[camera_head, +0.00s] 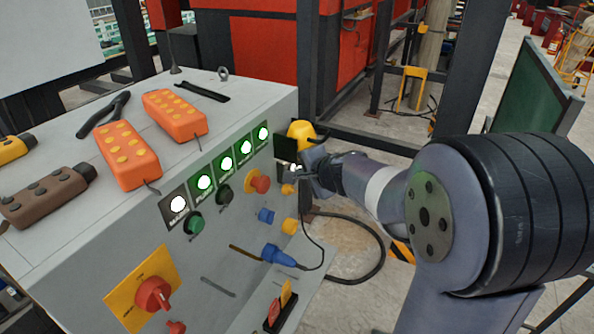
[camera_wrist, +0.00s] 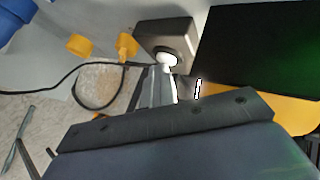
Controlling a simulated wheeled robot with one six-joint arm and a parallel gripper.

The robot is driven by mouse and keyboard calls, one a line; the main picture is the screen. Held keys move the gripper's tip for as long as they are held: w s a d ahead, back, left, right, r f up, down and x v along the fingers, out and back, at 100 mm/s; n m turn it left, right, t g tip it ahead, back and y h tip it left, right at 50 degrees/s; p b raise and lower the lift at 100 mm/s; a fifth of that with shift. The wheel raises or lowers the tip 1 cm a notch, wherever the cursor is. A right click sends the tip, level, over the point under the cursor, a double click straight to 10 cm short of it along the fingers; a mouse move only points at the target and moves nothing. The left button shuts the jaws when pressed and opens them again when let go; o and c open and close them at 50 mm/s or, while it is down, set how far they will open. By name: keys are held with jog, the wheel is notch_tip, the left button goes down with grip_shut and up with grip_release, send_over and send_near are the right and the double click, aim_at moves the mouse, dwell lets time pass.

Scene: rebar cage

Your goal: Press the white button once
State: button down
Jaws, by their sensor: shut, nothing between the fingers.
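The white button (camera_wrist: 167,60) sits on the face of a dark grey box (camera_wrist: 160,33) in the wrist view. My gripper (camera_wrist: 160,72) is shut and empty, with its fingertips right at the lower edge of the button. I cannot tell whether they touch it or whether the button is pushed in. In the head view my gripper (camera_head: 298,172) is at the right end of the grey control cabinet, and it hides most of the button box there.
The grey cabinet (camera_head: 250,105) carries a red emergency knob (camera_head: 260,183), a row of lit green indicators (camera_head: 227,163), and orange remotes (camera_head: 127,155) on top. A black panel (camera_wrist: 265,55) is close on the right in the wrist view. A black cable (camera_head: 375,262) loops below.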

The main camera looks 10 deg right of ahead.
jog(key=shift+s+d, duration=0.35)
jog(key=shift+d, duration=0.2)
jog(key=s+d+b, duration=0.1)
jog(key=d, duration=0.1)
jog(key=s+d+b, duration=0.1)
jog(key=s+d, duration=0.1)
dwell(0.3)
dwell(0.5)
jog(key=p, duration=0.2)
jog(key=shift+w+a+r+p, duration=0.2)
jog(key=shift+a+p, duration=0.05)
jog(key=shift+p, duration=0.05)
